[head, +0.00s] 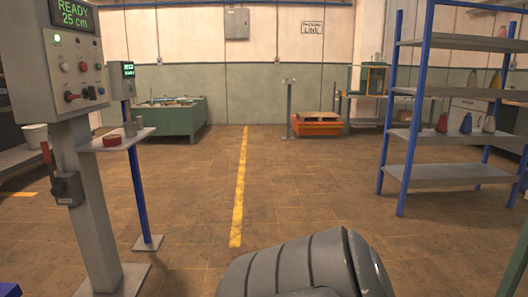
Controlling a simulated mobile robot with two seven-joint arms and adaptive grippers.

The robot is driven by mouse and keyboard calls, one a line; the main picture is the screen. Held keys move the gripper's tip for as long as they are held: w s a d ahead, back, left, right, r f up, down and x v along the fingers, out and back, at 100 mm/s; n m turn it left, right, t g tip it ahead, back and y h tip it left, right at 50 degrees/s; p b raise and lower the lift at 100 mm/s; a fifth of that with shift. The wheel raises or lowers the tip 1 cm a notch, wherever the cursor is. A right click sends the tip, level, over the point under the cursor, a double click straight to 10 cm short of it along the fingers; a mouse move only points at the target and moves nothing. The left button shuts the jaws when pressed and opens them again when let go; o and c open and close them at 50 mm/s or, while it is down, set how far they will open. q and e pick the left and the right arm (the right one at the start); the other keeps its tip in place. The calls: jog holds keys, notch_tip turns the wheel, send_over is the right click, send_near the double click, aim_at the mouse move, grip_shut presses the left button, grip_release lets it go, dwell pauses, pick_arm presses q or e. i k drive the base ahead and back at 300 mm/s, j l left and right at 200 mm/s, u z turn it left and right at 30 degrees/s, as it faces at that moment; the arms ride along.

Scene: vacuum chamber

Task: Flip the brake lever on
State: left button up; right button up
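A lever with a red handle (46,153) stands up from a dark grey box (67,188) on the post of a grey control panel (50,60) at the left. I take it to be the brake lever; no label on it can be read. The handle points up and leans slightly left. The panel's display reads "READY 25 cm", with lights and knobs below it. Neither of my grippers shows. A grey ribbed part of my own body fills the bottom middle, well right of the lever.
A small shelf (118,142) with a red round item (112,140) juts from the post. Blue shelving (450,174) stands right. A green bench (172,121) and an orange lift (317,128) stand behind. The floor around the yellow line (239,190) is clear.

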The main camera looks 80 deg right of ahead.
aim_at(57, 190)
jog(key=z, duration=4.65)
jog(key=u, duration=3.45)
jog(key=i+j+z, duration=0.2)
jog(key=j, duration=0.25)
jog(key=i, duration=0.05)
